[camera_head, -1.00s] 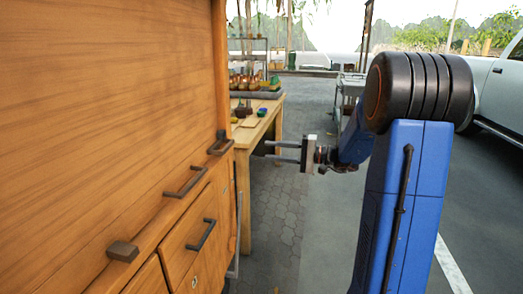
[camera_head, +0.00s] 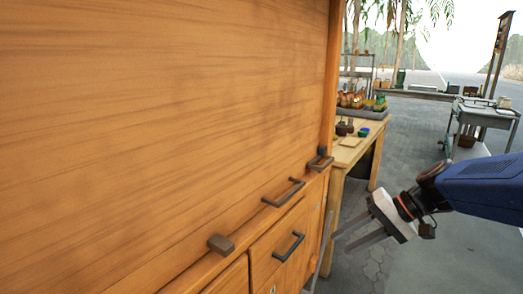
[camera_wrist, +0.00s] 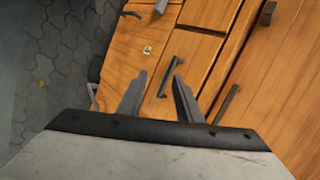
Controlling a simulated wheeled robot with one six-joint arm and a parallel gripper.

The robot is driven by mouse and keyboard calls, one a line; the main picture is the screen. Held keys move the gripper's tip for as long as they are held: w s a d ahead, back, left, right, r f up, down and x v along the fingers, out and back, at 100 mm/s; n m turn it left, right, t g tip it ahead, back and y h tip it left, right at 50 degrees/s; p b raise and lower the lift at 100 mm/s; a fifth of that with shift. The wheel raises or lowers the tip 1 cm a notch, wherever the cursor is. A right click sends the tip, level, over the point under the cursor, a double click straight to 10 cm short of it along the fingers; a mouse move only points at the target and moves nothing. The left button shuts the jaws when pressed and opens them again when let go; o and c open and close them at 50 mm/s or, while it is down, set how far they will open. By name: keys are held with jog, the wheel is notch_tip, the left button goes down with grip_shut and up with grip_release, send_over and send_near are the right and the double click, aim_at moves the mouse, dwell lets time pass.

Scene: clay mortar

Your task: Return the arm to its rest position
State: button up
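My gripper (camera_head: 351,238) is at the right of the head view, held out in front of the wooden cabinet (camera_head: 180,120). Its two fingers point left toward the cabinet drawers and stand apart, with nothing between them. In the wrist view my gripper (camera_wrist: 157,88) also shows spread, empty fingers. A dark drawer handle (camera_wrist: 178,73) appears beyond the fingertips there. My blue arm (camera_head: 490,185) reaches in from the right edge, and the rest of it is out of the head view.
The cabinet fills the left, with protruding dark handles (camera_head: 284,193) and a drawer front (camera_head: 280,245). A wooden table (camera_head: 345,160) with pots and a green bowl (camera_head: 363,132) stands behind it. A grey cart (camera_head: 485,112) is at the far right. Open paving (camera_head: 420,150) lies between.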

jog(key=s+d+f+n+t+h, duration=0.1)
jog(key=s+d+f+h, duration=0.1)
jog(key=s, duration=0.5)
jog(key=s+d+f+n+t+h, duration=0.1)
jog(key=s+d+f+n+h, duration=0.1)
jog(key=s+d+h, duration=0.3)
jog(key=shift+s+h, duration=0.8)
jog(key=shift+s, duration=0.8)
jog(key=shift+f, duration=0.1)
